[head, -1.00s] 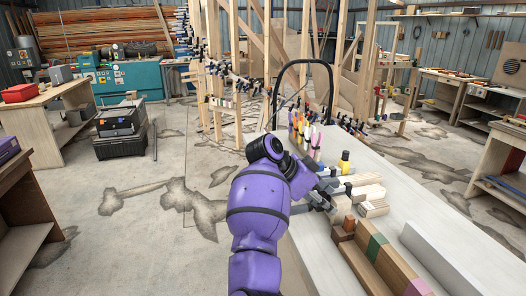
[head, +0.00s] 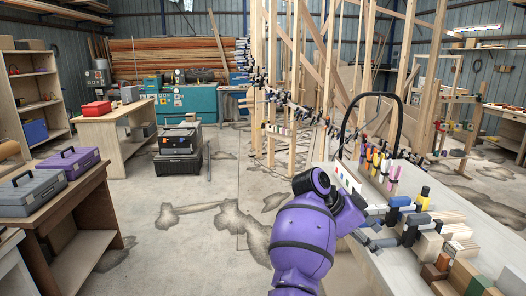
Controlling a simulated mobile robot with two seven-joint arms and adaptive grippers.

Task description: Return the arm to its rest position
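My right arm is purple and reaches up from the bottom of the head view. Its grey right gripper (head: 376,226) is at the left edge of the pale bench, close to dark clamps (head: 412,226) and light wood blocks (head: 431,246). The fingers blend with the clamps, so I cannot tell whether they are open or whether they touch anything. My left gripper is not in view.
The pale bench (head: 482,190) carries coloured clamps (head: 377,166), a yellow bottle (head: 423,197) and a black hoop handle (head: 372,98). A wooden frame (head: 310,70) stands behind. Toolboxes (head: 70,162) sit on a left bench. The middle floor is open.

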